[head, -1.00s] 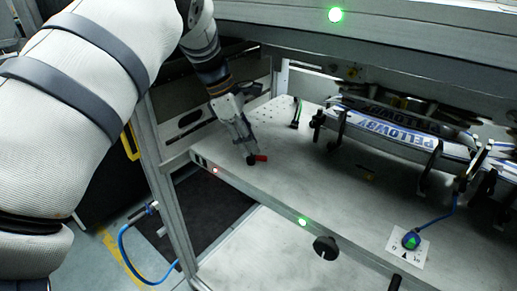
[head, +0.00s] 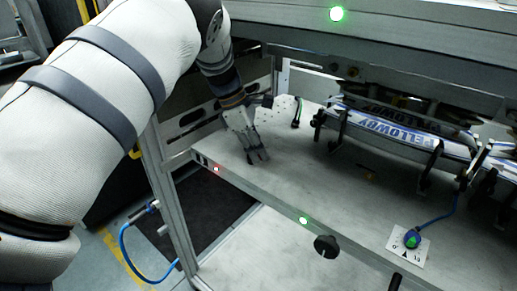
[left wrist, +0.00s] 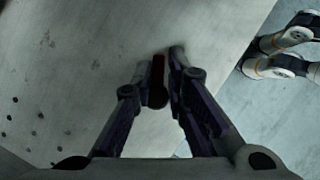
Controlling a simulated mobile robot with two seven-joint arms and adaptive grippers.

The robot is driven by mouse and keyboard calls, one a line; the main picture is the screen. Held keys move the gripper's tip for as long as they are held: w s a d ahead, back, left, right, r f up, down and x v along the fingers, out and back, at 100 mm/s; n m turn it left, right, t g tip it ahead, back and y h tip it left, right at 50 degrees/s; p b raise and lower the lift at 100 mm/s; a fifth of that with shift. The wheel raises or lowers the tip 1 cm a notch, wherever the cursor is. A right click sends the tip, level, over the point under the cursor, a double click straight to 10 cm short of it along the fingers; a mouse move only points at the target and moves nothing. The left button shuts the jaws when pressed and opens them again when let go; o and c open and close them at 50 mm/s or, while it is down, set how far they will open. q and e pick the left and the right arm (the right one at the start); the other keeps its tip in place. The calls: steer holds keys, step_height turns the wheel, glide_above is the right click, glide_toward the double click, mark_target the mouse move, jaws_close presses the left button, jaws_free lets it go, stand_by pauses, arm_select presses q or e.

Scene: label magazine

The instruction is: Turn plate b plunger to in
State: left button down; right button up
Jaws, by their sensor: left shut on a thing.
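My left gripper (head: 257,158) points down at the near left part of the grey plate (head: 290,178). In the left wrist view its fingers (left wrist: 167,72) are closed around a small dark red handle with a black rounded end (left wrist: 158,72), which I take to be the plate b plunger. The fingers hide the handle in the head view, so I cannot tell there how it is turned. My right gripper is not in view.
Long labelled strips (head: 400,135) lie in black clamps at the right. A black round knob (head: 326,246) is on the front edge, beside a green light (head: 303,220). A red light (head: 216,169) glows further left.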

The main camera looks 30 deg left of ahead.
arm_select(q)
steer(key=shift+w+a+r+m, duration=0.1)
steer(key=shift+w+m, duration=0.1)
steer(key=shift+m, duration=0.1)
steer(key=m, duration=0.1)
steer(key=m+g, duration=0.1)
steer(key=m+b, duration=0.1)
steer(key=m, duration=0.1)
steer(key=shift+s, duration=0.25)
steer(key=shift+s+r+m+g+b, duration=0.1)
steer(key=shift+m+g+b, duration=0.2)
steer(key=shift+m+g, duration=0.5)
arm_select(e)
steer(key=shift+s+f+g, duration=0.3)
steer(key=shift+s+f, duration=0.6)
arm_select(q)
steer(key=shift+m, duration=0.3)
steer(key=shift+r, duration=0.1)
steer(key=c, duration=1.7)
jaws_free()
steer(key=shift+f, duration=0.2)
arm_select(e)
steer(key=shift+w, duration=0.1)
arm_select(q)
steer(key=shift+s, duration=0.1)
